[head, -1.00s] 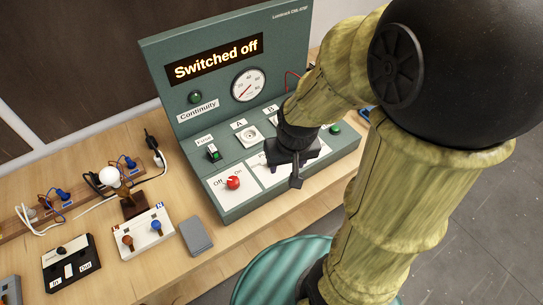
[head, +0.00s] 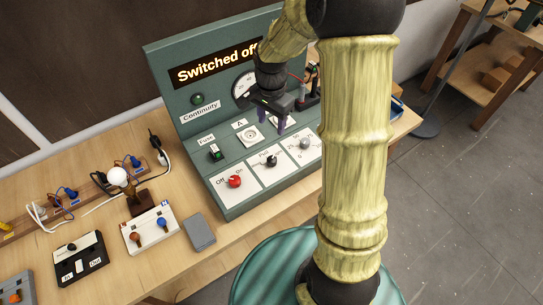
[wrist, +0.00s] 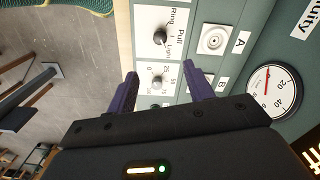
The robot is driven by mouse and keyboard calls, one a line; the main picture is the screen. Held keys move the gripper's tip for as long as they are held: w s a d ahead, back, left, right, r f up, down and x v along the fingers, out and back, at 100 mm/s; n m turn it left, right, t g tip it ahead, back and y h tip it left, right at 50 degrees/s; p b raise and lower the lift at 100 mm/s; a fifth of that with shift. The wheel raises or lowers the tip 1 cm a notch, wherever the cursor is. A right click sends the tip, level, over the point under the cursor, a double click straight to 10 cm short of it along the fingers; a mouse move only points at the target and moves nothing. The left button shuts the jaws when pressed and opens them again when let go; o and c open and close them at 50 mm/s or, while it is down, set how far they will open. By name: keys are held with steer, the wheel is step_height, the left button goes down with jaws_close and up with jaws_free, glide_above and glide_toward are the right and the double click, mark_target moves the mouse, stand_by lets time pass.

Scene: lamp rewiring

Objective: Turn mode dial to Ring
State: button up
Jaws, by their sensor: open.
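The mode dial is a black knob (head: 271,161) on a white plate in the middle of the green test panel (head: 240,199). In the wrist view the black knob (wrist: 160,38) has the words Ring, Pull and Light printed beside it. I cannot tell for sure which word its pointer faces. My gripper (head: 282,125) is open and empty, above and behind the knob in the head view. In the wrist view its purple fingers (wrist: 160,70) stand apart, with the grey numbered dial (wrist: 157,80) showing between them and the black knob beyond. I see no contact with the knob.
The red Off/On knob (head: 235,181) is left of the mode dial, and the grey numbered dial (head: 304,144) is right. A display (head: 215,64) reads "Switched off". A gauge (wrist: 272,92), sockets and a green fuse switch (head: 215,153) are nearby. Lamp parts cover the bench left.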

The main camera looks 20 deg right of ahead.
mark_target(272, 160)
step_height(272, 160, down, 17)
steer(key=p, duration=0.4)
steer(key=shift+d+f, duration=0.1)
steer(key=shift+f, duration=0.1)
stand_by(0.3)
steer(key=shift+c, duration=0.4)
steer(key=c, duration=0.9)
